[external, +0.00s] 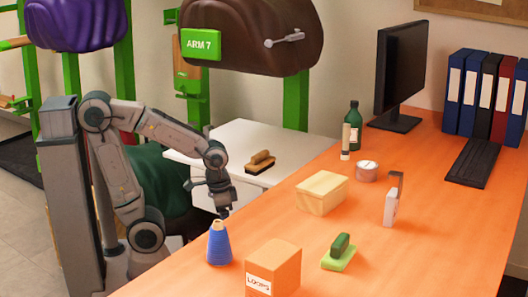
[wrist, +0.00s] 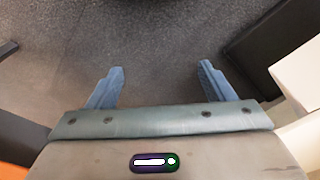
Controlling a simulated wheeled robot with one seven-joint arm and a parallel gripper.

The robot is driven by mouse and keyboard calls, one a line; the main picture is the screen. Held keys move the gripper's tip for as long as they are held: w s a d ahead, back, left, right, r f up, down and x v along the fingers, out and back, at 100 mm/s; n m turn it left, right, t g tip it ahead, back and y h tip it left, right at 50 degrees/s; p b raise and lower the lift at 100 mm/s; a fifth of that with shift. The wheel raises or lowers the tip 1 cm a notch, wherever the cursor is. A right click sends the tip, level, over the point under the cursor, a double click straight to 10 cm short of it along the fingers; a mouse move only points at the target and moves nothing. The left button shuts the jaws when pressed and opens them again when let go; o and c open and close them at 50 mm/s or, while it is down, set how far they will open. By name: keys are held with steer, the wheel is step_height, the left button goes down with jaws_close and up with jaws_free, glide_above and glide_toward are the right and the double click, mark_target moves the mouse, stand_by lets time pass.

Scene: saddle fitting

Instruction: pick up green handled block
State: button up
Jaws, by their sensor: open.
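The green handled block (external: 339,253) lies on the orange table (external: 420,250), near the front, with its dark green handle on top of a lighter green base. My gripper (external: 222,208) is left of it in the external view, at the table's left edge, above and behind the blue cone-shaped bottle (external: 219,244). In the wrist view my gripper (wrist: 160,88) has its two blue fingers wide apart with nothing between them. Only grey floor shows beyond the fingers there, and the green block is not in that view.
An orange box labelled LOOPS (external: 273,268) stands between the blue bottle and the green block. A wooden box (external: 322,192), a tin (external: 366,171) and a grey-white upright item (external: 391,203) stand farther back. A brown-handled brush (external: 260,162) lies on a white cabinet. The table right of the block is clear.

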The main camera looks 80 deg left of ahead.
steer(key=w+a+r+n+t+p, duration=0.1)
steer(key=a+r+p, duration=0.2)
steer(key=r+p, duration=1.4)
steer(key=w+a+r+n+t+p, duration=0.1)
steer(key=a+r+p, duration=0.1)
steer(key=r+p, duration=1.5)
steer(key=s+d+r+m+t+p, duration=0.1)
steer(key=s+d+r+p, duration=0.15)
steer(key=r+p, duration=0.75)
steer(key=s+d+r+m+p, duration=0.1)
steer(key=d+r+p, duration=0.2)
steer(key=r+p, duration=0.75)
steer(key=w+d+f+m+g+b, duration=0.1)
steer(key=w+d+m+b, duration=0.45)
steer(key=w+b, duration=0.35)
steer(key=m+g+h+b, duration=0.3)
steer(key=m+g+b, duration=0.3)
steer(key=m+b, duration=1.3)
glide_above(351, 246)
steer(key=w+a+p, duration=0.2)
steer(key=w+a, duration=0.1)
step_height(351, 246, down, 28)
steer(key=m, duration=0.2)
steer(key=x, duration=0.9)
steer(key=shift+s+d, duration=0.15)
steer(key=shift+s, duration=0.2)
steer(key=x, duration=0.4)
steer(key=shift+f, duration=0.2)
steer(key=shift+c, duration=0.2)
